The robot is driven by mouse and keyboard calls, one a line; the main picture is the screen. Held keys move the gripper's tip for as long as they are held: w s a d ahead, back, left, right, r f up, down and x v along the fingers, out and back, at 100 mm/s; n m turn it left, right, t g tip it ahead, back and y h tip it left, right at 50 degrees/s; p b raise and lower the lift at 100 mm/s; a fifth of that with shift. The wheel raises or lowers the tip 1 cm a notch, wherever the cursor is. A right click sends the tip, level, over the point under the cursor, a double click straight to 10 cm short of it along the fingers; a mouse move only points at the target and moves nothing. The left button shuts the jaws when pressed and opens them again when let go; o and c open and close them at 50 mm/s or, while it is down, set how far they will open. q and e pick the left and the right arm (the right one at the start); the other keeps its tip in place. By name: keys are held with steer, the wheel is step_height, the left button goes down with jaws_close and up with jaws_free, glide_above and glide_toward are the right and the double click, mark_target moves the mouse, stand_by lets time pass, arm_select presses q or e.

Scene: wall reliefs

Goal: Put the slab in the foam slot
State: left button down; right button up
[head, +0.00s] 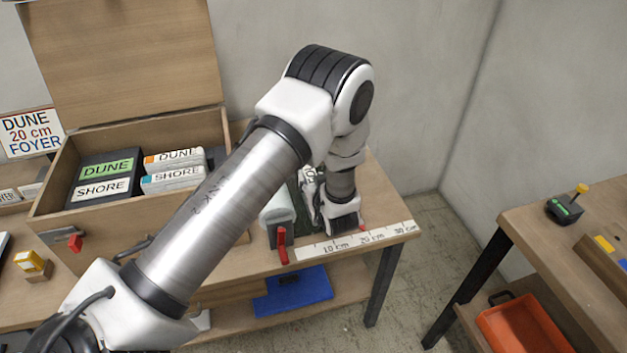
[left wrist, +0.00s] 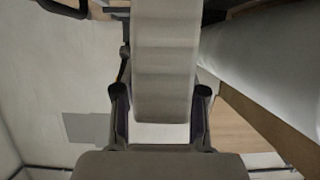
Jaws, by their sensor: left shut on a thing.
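My left gripper (head: 318,205) is low over the right end of the bench, largely hidden behind my own arm in the head view. In the left wrist view my left gripper (left wrist: 160,95) is shut on a pale slab (left wrist: 164,60) with faint bands across it, one finger on each side. I cannot clearly make out the held slab in the head view. An open wooden box (head: 135,215) stands at the left of the bench, with dark foam (head: 92,163) bearing DUNE and SHORE labels. Pale labelled blocks (head: 172,168) lie beside these labels. No empty slot is clearly visible. My right gripper is out of view.
A pale block (head: 277,200) and a red lever (head: 282,245) are left of the gripper. A ruler strip (head: 350,241) runs along the bench's front edge. A sign (head: 30,133) reads DUNE 20 cm FOYER. A second table (head: 535,215) stands right, across a floor gap.

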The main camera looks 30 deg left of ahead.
arm_select(q)
steer(key=shift+f, duration=0.1)
steer(key=c, duration=0.7)
jaws_free()
steer(key=shift+o, duration=0.2)
